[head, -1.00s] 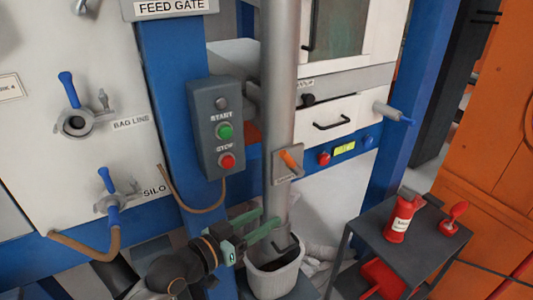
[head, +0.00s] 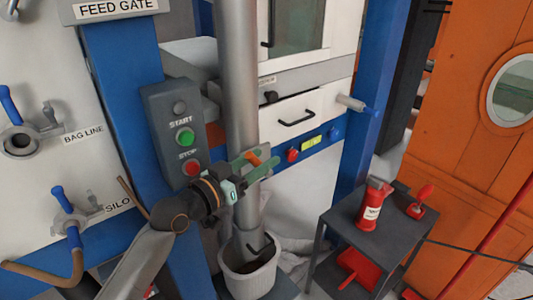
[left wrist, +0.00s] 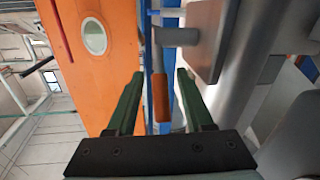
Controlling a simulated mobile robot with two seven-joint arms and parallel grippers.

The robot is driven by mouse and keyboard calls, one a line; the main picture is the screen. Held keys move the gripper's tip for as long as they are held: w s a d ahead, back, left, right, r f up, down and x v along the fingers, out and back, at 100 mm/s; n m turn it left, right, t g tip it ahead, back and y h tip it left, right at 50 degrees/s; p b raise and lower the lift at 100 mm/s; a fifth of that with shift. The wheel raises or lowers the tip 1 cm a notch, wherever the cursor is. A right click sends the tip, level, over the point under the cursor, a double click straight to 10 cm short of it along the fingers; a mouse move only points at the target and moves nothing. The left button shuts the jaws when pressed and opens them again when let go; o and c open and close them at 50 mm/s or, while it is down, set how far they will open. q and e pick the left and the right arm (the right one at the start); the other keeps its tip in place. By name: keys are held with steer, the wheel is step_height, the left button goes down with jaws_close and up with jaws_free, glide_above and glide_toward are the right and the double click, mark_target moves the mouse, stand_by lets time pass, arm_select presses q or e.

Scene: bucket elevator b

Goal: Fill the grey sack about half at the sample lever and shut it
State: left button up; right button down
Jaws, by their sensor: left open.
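The sample lever, an orange handle (head: 254,158) on a small plate, is on the steel pipe (head: 238,80). My left gripper (head: 263,161) is open at the lever. In the left wrist view the orange handle (left wrist: 161,98) lies between the two green fingers, with a gap on each side. Under the pipe's lower end stands a pale grey, open-topped container (head: 249,281) with a dark inside. I cannot tell whether it is the grey sack or how full it is. My right gripper is not in view.
A control box (head: 180,135) with green START and red STOP buttons is left of the pipe. A dark cart (head: 398,232) with a red bottle (head: 372,207) stands at right. Pale crumpled material (head: 293,255) lies behind the container. Blue-handled valves are at left.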

arm_select(q)
steer(key=shift+x, duration=1.2)
steer(key=shift+c, duration=0.2)
jaws_close()
stand_by(0.5)
